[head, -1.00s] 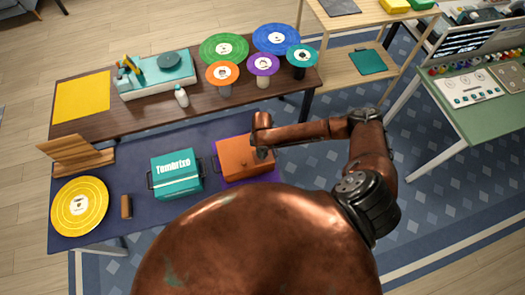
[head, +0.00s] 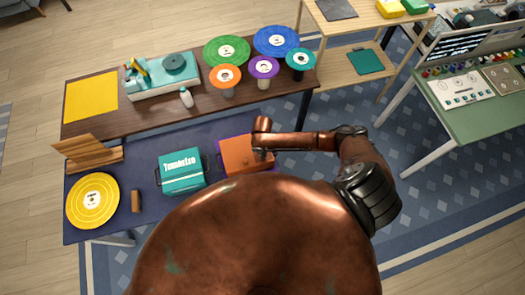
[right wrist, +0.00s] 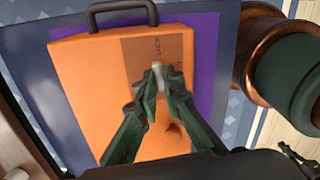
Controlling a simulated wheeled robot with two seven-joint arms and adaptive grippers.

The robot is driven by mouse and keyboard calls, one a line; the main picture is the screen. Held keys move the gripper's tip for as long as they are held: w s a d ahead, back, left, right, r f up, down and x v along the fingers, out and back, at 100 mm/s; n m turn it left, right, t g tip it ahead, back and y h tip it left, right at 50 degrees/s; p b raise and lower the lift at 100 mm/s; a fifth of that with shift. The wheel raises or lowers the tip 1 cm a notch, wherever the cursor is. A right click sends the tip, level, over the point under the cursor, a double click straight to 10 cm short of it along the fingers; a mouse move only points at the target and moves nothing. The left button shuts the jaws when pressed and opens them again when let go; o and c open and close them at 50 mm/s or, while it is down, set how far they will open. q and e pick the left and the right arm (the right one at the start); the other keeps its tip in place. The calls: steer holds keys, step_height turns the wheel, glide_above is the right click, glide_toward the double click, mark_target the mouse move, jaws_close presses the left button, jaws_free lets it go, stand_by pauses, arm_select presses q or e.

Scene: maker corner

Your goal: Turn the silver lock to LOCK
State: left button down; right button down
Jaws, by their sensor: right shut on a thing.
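The orange case (head: 238,158) lies on a purple sheet on the blue table in the head view, partly hidden by my right arm. In the right wrist view the orange case (right wrist: 82,75) shows its dark handle and a brown panel with the word LOCK. The small silver lock (right wrist: 157,70) sits on that panel. My right gripper (right wrist: 158,84) is shut on the silver lock, its green fingers either side of it. Other lettering beside the lock is too small to read. In the head view my right gripper (head: 262,154) is mostly hidden by its own arm. My left gripper is not in view.
A teal case (head: 182,172) stands left of the orange case. A yellow disc (head: 92,200), a brown block (head: 137,201) and a wooden stand (head: 88,152) lie farther left. A dark shelf behind holds a turntable (head: 162,76), a white bottle (head: 187,97) and several coloured discs.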

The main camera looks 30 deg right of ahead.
steer(key=shift+m+p, duration=0.65)
steer(key=shift+m, duration=0.35)
steer(key=c, duration=2.1)
jaws_free()
step_height(320, 180, up, 12)
